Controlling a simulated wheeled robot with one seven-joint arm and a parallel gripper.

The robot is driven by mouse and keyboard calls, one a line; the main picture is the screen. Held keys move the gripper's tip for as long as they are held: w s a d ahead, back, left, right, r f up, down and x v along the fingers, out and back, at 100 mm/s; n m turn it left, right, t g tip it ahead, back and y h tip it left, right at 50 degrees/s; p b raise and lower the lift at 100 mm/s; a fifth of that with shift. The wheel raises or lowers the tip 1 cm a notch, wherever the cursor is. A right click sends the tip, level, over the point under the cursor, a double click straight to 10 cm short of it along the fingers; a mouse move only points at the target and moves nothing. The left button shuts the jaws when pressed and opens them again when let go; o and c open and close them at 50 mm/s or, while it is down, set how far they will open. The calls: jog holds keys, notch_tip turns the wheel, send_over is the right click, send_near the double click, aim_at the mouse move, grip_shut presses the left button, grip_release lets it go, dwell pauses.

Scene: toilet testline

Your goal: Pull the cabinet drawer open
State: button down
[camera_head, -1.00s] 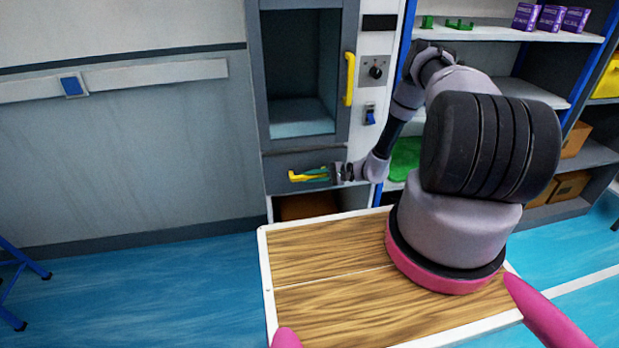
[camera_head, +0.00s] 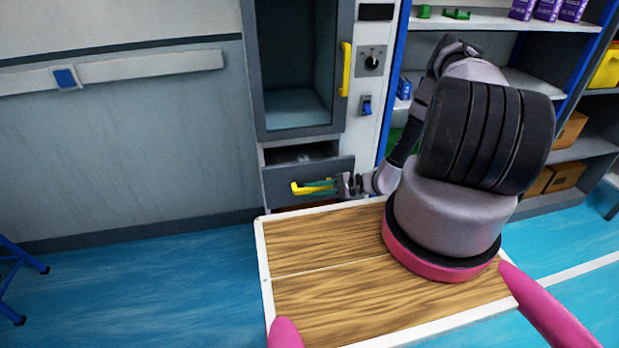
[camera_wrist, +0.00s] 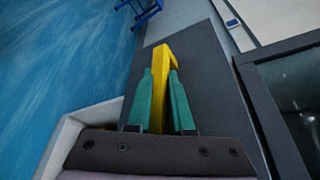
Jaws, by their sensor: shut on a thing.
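The cabinet drawer (camera_head: 281,184) is partly out, below the open grey compartment of the cabinet. A dark gap with its inside shows above its front panel. Its yellow handle (camera_head: 298,188) sticks out from the front. My gripper (camera_head: 322,186) has green fingers and is shut on the handle, reaching in from the right. In the wrist view, the green fingers (camera_wrist: 159,100) lie on both sides of the yellow handle (camera_wrist: 161,62), with the grey drawer front (camera_wrist: 205,85) behind. Part of the handle is hidden by the fingers.
The cabinet (camera_head: 254,75) has an upper compartment with a yellow vertical handle (camera_head: 345,70) and a control panel (camera_head: 371,62) at its right. A wood-topped surface with a white rim (camera_head: 262,250) is close in front of the drawer. Shelves (camera_head: 505,25) stand at the right.

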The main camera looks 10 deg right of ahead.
jog(key=s, duration=0.8)
jog(key=shift+s, duration=0.35)
jog(key=shift+d, duration=0.1)
jog(key=c, duration=0.8)
grip_release()
jog(key=v, duration=1)
jog(key=shift+d, duration=0.35)
jog(key=shift+s+r, duration=0.1)
jog(key=shift+s, duration=0.05)
